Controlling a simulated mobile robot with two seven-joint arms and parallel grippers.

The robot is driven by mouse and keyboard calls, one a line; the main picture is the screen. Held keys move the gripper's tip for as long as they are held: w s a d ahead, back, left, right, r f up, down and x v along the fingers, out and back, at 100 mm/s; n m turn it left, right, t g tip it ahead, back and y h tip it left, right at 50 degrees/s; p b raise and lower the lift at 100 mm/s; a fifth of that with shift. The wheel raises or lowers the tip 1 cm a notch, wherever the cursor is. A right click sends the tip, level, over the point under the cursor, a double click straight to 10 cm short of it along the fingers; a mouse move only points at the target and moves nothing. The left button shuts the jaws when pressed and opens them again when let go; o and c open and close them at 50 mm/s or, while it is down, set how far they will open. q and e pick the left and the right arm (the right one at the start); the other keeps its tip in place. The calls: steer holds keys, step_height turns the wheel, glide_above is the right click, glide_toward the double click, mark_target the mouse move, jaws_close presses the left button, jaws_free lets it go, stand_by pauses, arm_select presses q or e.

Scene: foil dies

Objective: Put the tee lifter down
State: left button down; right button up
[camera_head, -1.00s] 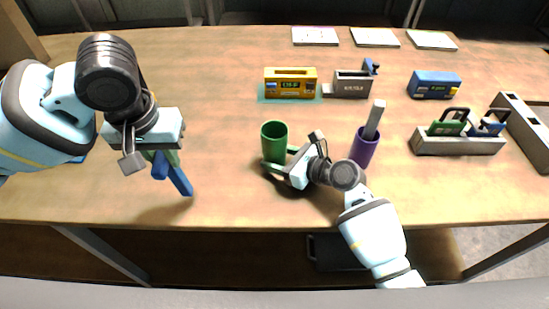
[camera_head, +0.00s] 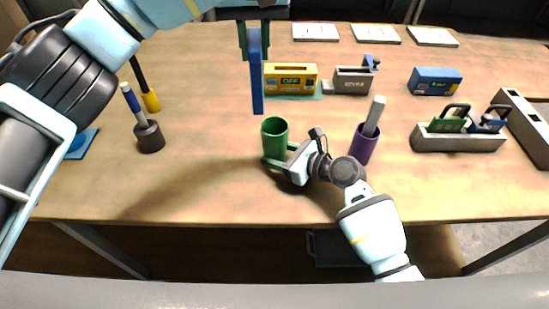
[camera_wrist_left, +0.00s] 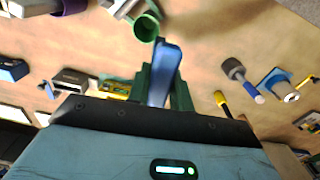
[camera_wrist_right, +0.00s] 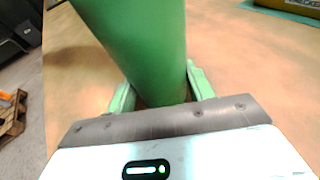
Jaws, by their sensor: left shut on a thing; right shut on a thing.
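My left gripper (camera_head: 254,42) is shut on a blue bar-shaped tool (camera_head: 257,88), which I take to be the tee lifter. The tool hangs upright in the air, its lower end just above and left of the green cup's rim in the head view. It also shows between the green fingers in the left wrist view (camera_wrist_left: 164,72). The green cup (camera_head: 274,138) stands upright and open on the table. My right gripper (camera_head: 281,160) is shut on the cup low on its side; the right wrist view shows the cup (camera_wrist_right: 140,40) between its fingers.
A purple cup (camera_head: 362,147) with a grey bar stands right of my right gripper. A yellow device (camera_head: 291,68) and a grey device (camera_head: 350,80) sit behind. A grey rack (camera_head: 460,144) is at right. A dark-headed, blue-handled tool (camera_head: 150,137) stands at left. The front left table is clear.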

mark_target(257, 80)
arm_select(q)
steer(key=d+r, duration=0.2)
steer(key=d, duration=0.2)
step_height(257, 80, down, 18)
steer(key=shift+a+r, duration=0.15)
steer(key=shift+a, duration=0.1)
stand_by(0.7)
steer(key=c, duration=1.3)
jaws_free()
steer(key=shift+o, duration=0.2)
step_height(257, 80, up, 12)
